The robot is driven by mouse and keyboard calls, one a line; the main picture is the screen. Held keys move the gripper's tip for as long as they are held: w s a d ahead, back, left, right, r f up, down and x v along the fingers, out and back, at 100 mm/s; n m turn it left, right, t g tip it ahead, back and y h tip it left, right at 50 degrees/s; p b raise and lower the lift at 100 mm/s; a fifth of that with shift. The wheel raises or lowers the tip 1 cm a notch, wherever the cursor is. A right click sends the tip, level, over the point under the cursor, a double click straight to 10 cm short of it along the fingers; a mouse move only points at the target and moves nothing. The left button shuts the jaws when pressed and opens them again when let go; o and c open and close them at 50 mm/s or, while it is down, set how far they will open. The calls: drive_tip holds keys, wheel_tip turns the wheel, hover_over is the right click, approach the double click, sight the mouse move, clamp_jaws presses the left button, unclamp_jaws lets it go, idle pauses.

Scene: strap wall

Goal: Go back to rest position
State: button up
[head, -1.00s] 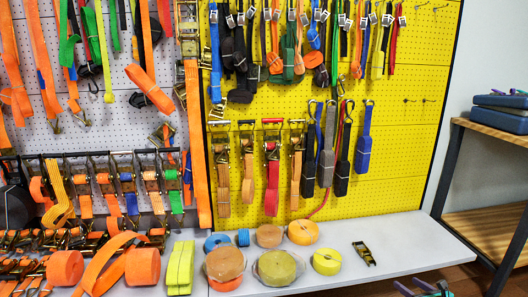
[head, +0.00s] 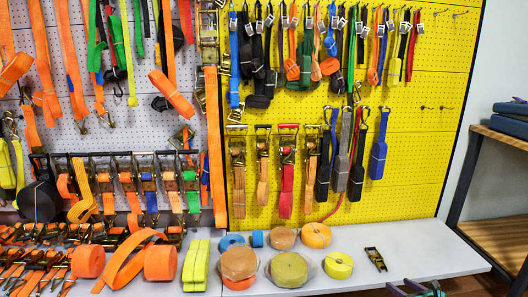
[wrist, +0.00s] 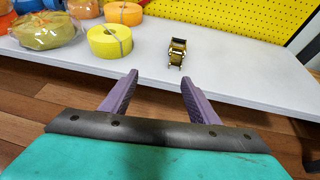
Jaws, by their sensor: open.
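My gripper (wrist: 158,95) shows in the wrist view with its two purple fingers spread apart and nothing between them. Its tip also shows at the bottom right edge of the head view (head: 418,290). It is in front of the white shelf (wrist: 235,75), over the wooden floor. A small metal ratchet buckle (wrist: 177,52) lies on the shelf beyond the fingertips, apart from them. The same buckle is at the right part of the shelf in the head view (head: 375,259).
A yellow strap roll (head: 338,265) and several other rolls lie left of the buckle. Straps hang on the yellow pegboard (head: 425,150) and the white one. A wooden side table (head: 505,145) with blue cases stands at the right. The shelf right of the buckle is clear.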

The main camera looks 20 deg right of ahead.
drive_tip(key=w+a+r+n+g+y+p, duration=0.1)
drive_tip(key=w+a+n+y+p, duration=0.2)
drive_tip(key=w+a, duration=0.7)
drive_tip(key=w+a+n+y+p, duration=0.1)
drive_tip(key=w+a+y+p, duration=0.35)
drive_tip(key=a, duration=0.95)
drive_tip(key=a+f+n+g+y+p, duration=0.2)
drive_tip(key=a+n+g+p, duration=0.45)
drive_tip(key=a, duration=1.75)
drive_tip(key=s+a+n+g+p, duration=0.7)
drive_tip(key=s+a+n+p, duration=0.5)
drive_tip(key=s+a, duration=0.55)
drive_tip(key=s+a+n+g+h+p, duration=0.1)
drive_tip(key=s+n+g+h+p, duration=0.25)
drive_tip(key=s+n, duration=0.45)
drive_tip(key=s+d+n+h+b, duration=0.1)
drive_tip(key=s+d+n+h, duration=0.2)
drive_tip(key=s+d+n, duration=0.2)
drive_tip(key=shift+d+r+n+g, duration=0.35)
drive_tip(key=shift+d+n, duration=0.2)
drive_tip(key=shift+n, duration=1)
drive_tip(key=shift+s, duration=0.1)
